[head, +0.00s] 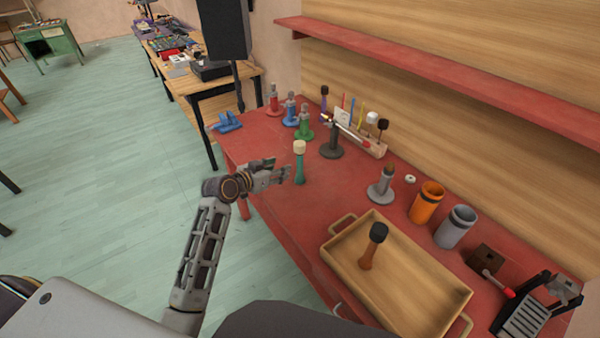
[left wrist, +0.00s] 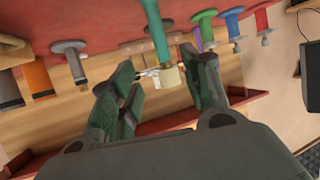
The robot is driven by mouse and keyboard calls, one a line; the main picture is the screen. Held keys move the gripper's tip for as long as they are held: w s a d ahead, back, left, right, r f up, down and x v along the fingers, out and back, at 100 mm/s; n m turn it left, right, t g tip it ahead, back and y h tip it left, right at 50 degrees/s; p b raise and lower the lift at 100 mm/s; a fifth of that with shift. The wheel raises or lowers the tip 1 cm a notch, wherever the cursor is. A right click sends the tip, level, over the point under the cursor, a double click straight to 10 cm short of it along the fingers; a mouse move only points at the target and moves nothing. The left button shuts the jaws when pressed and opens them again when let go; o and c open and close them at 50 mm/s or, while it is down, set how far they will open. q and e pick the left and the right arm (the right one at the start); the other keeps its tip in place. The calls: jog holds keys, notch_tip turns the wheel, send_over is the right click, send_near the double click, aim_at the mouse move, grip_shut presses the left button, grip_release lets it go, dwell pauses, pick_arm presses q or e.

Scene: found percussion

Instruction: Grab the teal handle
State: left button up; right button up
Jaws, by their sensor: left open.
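A mallet with a teal handle (head: 300,168) and a cream head (head: 299,147) stands upright, head up, near the front edge of the red table. My left gripper (head: 284,174) is open, just to the left of the handle and pointing at it. In the left wrist view, which is upside down, the teal handle (left wrist: 155,28) and cream head (left wrist: 168,78) appear in the gap between my open fingers (left wrist: 165,92). I cannot tell how far between the fingers the handle is. My right gripper is not in view.
A wooden tray (head: 335,262) holding a dark-headed mallet (head: 372,246) lies to the right. A dark stand (head: 331,140) and a green-based bell-like piece (head: 305,122) are behind the handle. Orange (head: 427,203) and grey (head: 456,227) cups stand further right. A red shelf (head: 430,66) overhangs the back.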

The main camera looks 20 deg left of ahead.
aim_at(298, 160)
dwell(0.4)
pick_arm(q)
jog(key=shift+x, duration=4.3)
jog(key=shift+r, duration=0.1)
jog(key=shift+w+p, duration=0.1)
jog(key=shift+p, duration=0.2)
jog(key=shift+r+p+x, duration=0.2)
jog(key=shift+p+x, duration=0.1)
jog(key=shift+x, duration=2.3)
jog(key=shift+a, duration=0.1)
grip_shut()
